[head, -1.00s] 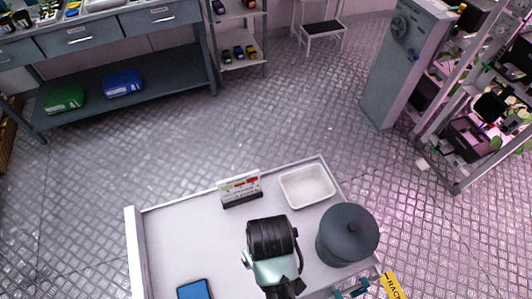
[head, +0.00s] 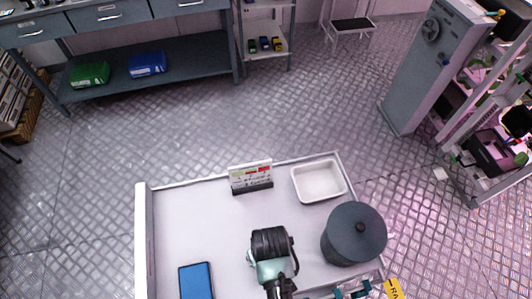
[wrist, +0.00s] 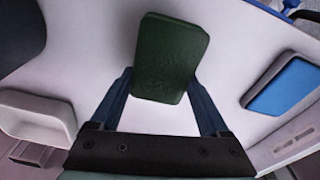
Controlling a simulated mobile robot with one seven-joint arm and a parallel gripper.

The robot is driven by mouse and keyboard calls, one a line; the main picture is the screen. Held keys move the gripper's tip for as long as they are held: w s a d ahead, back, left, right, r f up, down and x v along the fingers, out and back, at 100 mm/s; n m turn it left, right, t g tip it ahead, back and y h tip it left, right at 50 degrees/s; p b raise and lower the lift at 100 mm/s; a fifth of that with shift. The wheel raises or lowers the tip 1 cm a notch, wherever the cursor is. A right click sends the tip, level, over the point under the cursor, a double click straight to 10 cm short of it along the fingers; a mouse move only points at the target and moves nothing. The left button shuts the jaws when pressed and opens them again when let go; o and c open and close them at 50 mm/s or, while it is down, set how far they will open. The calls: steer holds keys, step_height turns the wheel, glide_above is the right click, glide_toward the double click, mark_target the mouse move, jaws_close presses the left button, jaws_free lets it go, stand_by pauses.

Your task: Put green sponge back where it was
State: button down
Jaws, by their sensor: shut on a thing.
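The green sponge (wrist: 170,58) is a dark green rounded block between the fingers of my gripper (wrist: 163,82) in the wrist view. My gripper is shut on it, over a pale surface. I cannot tell whether the sponge touches that surface. In the head view my arm hangs over the white tray top (head: 200,225) and hides the fingers and the green sponge. A blue sponge-like block (head: 195,281) lies flat at the near left of that top; it also shows at the right of the wrist view (wrist: 282,86).
On the tray top stand a small sign (head: 250,176), an empty white dish (head: 318,180) and a dark lidded pot (head: 354,233). Beyond are a grey workbench (head: 185,62) with a green bin (head: 90,74) and a blue bin (head: 147,64) below, and open floor.

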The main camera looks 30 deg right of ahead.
steer(key=shift+f, duration=0.25)
